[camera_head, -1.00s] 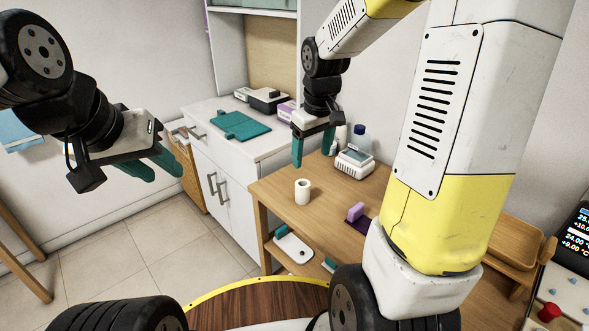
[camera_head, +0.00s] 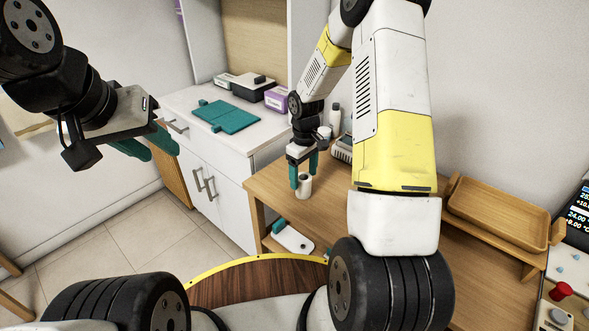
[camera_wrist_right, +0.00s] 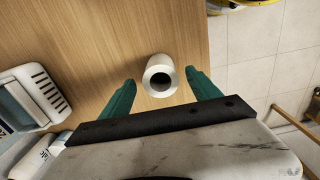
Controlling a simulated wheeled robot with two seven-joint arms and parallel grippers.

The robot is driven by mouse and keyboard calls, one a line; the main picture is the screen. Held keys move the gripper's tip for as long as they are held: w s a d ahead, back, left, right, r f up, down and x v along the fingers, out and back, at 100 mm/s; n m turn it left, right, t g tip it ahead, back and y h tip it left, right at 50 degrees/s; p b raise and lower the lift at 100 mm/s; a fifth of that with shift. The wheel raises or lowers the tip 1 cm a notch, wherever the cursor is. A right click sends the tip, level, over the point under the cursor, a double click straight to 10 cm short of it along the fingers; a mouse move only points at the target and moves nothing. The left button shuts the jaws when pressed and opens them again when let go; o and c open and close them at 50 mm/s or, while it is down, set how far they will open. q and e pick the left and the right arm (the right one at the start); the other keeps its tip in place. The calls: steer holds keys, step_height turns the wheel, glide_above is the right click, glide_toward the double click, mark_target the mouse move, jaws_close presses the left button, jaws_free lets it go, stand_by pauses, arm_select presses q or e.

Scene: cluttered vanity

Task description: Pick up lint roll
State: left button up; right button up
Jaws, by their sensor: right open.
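The lint roll (camera_head: 304,187) is a white roll with a dark hollow core, standing upright on the wooden table near its left edge. It also shows in the right wrist view (camera_wrist_right: 160,69), seen from above. My right gripper (camera_head: 303,181) is open, with its green fingers coming down at the roll. In the right wrist view the two fingertips (camera_wrist_right: 159,80) lie on either side of the roll, with a gap to each finger. My left gripper (camera_head: 151,149) hangs in the air at the left, away from the table, and its fingers look apart and empty.
A white ventilated device (camera_wrist_right: 42,95) and bottles stand on the table near the roll. A white cabinet (camera_head: 213,147) with a teal mat (camera_head: 226,117) stands behind left. A wooden tray (camera_head: 497,212) is at right. The table's left edge is close to the roll.

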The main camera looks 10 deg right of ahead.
steer(key=shift+f, duration=0.85)
steer(key=c, duration=1.4)
steer(key=shift+c, duration=0.2)
steer(key=shift+r, duration=0.15)
